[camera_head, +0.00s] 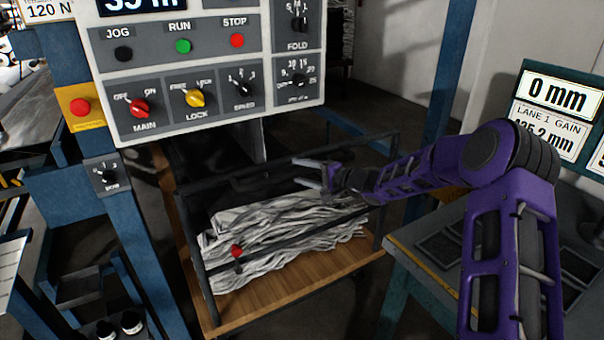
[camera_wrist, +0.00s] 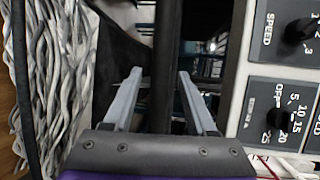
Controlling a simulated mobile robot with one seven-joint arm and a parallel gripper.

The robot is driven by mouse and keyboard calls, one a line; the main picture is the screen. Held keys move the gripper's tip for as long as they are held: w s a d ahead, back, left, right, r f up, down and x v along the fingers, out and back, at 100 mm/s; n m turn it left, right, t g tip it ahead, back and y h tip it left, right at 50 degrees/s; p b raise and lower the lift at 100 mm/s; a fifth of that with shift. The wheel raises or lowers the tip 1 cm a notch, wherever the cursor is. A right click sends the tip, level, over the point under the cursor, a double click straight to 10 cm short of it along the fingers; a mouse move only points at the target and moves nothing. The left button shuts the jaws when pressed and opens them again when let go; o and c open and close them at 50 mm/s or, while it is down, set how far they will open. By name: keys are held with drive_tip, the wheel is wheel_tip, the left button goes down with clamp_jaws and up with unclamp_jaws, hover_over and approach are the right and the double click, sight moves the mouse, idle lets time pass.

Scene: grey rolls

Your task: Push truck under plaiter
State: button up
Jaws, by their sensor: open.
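The truck is a cart with a wooden deck (camera_head: 290,300) and dark rails, loaded with loosely folded grey cloth (camera_head: 290,235). The cloth also shows at the left of the wrist view (camera_wrist: 60,75). My gripper (camera_head: 303,175) is open near the truck's top rail. In the wrist view, a dark bar (camera_wrist: 166,60) runs between the open fingers (camera_wrist: 160,78); it looks like that rail. I cannot tell whether the fingers touch it. The plaiter is not clearly identifiable; a control panel with a FOLD knob (camera_head: 210,75) hangs above and behind the truck.
A blue post (camera_head: 140,240) with a small knob box stands close left of the truck. A grey-topped table (camera_head: 440,265) stands close on the right, under a display (camera_head: 557,100) reading 0 mm. Open floor (camera_head: 385,105) shows behind.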

clamp_jaws()
idle(0.3)
idle(1.2)
